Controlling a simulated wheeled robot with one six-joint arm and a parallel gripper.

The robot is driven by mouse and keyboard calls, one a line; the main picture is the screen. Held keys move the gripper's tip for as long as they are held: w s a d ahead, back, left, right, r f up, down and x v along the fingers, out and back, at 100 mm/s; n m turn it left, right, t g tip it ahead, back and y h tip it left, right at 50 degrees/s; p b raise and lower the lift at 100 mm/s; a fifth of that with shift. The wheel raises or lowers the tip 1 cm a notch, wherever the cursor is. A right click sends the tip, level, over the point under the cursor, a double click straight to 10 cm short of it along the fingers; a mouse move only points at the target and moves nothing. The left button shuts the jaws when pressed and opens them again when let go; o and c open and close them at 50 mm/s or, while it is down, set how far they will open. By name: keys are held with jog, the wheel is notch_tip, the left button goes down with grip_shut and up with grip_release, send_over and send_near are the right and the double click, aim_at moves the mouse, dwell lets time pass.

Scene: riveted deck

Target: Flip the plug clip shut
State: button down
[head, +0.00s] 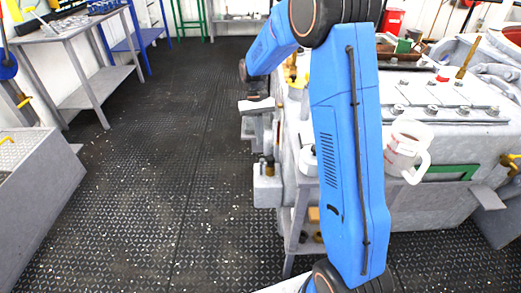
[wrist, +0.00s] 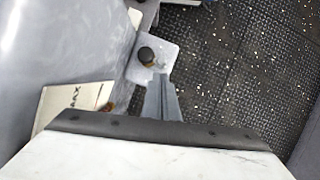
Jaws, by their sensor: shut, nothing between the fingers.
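A light grey block with a round black plug (wrist: 147,54) on top shows ahead of my fingertips in the wrist view. In the head view what looks like the same block (head: 267,188) sits low on the left side of the engine, with a small dark and brassy fitting (head: 268,166) on top. I cannot make out the clip or how far it stands open. My gripper (wrist: 158,78) is shut and empty, its tips close to the block's near edge in the picture; I cannot tell whether they touch.
The big grey engine (head: 440,105) fills the right, with a white mug (head: 407,150) on its near edge. A pale lettered box (wrist: 75,103) lies left of my fingers. Dark riveted floor (head: 170,130) is free to the left, up to a grey bench (head: 75,30).

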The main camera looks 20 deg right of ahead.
jog(key=d+v, duration=0.1)
jog(key=v, duration=0.9)
jog(key=shift+w, duration=0.25)
jog(key=shift+s+d+f, duration=0.1)
jog(key=shift+f, duration=0.05)
